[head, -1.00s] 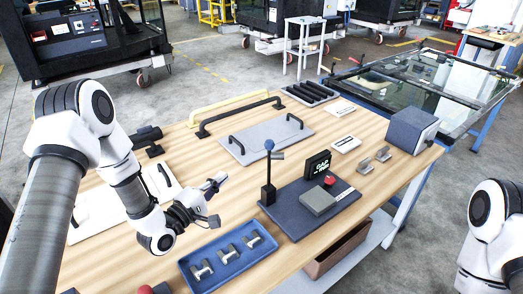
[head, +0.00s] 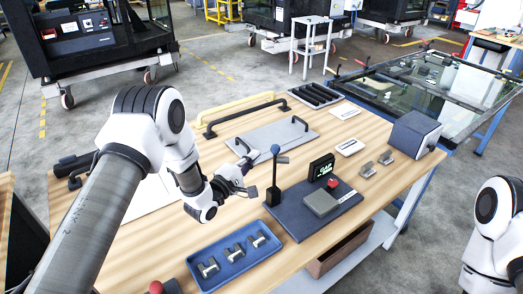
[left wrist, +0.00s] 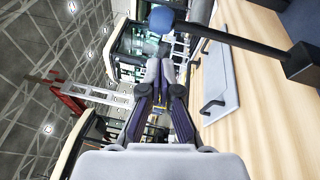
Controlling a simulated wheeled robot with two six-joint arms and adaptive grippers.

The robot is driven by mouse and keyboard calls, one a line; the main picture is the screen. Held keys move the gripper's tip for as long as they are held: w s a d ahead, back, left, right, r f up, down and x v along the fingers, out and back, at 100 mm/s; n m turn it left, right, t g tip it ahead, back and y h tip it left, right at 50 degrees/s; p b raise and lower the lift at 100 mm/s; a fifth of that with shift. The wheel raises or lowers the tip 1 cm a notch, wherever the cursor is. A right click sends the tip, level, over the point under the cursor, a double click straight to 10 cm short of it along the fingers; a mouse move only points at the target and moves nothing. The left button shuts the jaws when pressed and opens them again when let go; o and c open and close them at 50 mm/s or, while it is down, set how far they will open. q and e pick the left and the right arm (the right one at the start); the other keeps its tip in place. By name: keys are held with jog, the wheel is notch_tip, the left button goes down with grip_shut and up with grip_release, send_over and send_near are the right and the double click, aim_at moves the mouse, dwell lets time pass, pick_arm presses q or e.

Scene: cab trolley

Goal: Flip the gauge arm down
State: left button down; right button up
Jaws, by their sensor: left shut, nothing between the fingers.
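On the base plate are a black display (head: 321,167), a red button (head: 333,183) and a grey block (head: 320,203). A blue tray (head: 226,278) with metal pieces lies in front. A grey panel with handles (head: 259,147) lies behind.

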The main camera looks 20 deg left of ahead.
pick_arm(q)
jog(key=shift+w+d+r+p, duration=0.15)
jog(key=shift+w+d, duration=0.1)
jog(key=shift+d, duration=0.4)
jog(key=shift+w+d+r+p, duration=0.15)
jog(key=shift+w+d, duration=0.1)
jog(key=shift+d, duration=0.35)
jog(key=shift+f, duration=0.1)
jog(key=shift+w, duration=0.1)
